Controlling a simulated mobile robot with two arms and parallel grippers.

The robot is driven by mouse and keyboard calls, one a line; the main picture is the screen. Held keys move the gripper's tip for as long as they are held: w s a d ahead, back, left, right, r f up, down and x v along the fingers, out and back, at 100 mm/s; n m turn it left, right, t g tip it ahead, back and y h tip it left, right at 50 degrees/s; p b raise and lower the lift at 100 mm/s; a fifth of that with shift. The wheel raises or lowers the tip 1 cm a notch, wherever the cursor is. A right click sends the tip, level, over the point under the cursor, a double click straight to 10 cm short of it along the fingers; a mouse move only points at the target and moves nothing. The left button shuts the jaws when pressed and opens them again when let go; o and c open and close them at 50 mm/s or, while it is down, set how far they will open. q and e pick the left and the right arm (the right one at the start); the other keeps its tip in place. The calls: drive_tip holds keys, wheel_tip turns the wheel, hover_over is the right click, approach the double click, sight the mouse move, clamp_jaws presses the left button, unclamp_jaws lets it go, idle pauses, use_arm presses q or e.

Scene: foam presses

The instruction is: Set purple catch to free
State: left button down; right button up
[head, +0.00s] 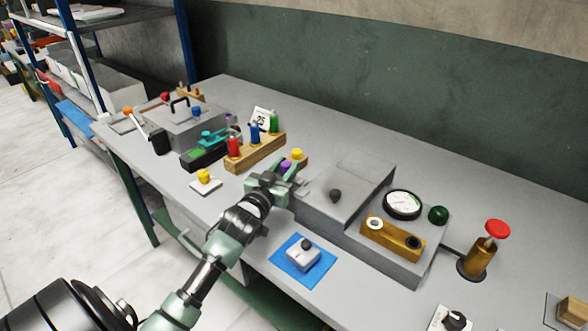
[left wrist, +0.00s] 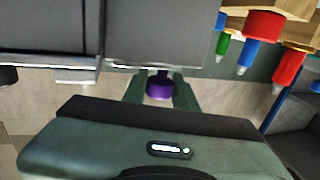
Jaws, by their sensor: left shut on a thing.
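The purple catch (head: 285,166) shows as a small purple knob at the left end of the near grey press (head: 345,190). My left gripper (head: 287,174) reaches it from the front left. In the left wrist view the purple catch (left wrist: 159,87) sits between the two green fingers (left wrist: 160,92), which are shut on it. The grey press body stands close above it in that view. The fingers hide part of the catch, and I cannot tell its setting. My right gripper is in no view.
A wooden rack (head: 256,152) with red, blue and green bottles stands left of the gripper. A yellow knob (head: 297,154) is just behind the catch. A switch on a blue mat (head: 288,270) lies in front. A gauge (head: 402,204) and a red button (head: 497,229) are at right.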

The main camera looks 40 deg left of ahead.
use_arm(q)
drive_tip(key=shift+a+r, duration=0.1)
drive_tip(key=c, duration=1.5)
unclamp_jaws()
drive_tip(key=o, duration=0.4)
drive_tip(key=shift+a, duration=0.2)
drive_tip(key=shift+s, duration=0.1)
drive_tip(key=s+d+b, duration=0.1)
drive_tip(key=s, duration=0.6)
drive_tip(key=shift+s+d, duration=0.25)
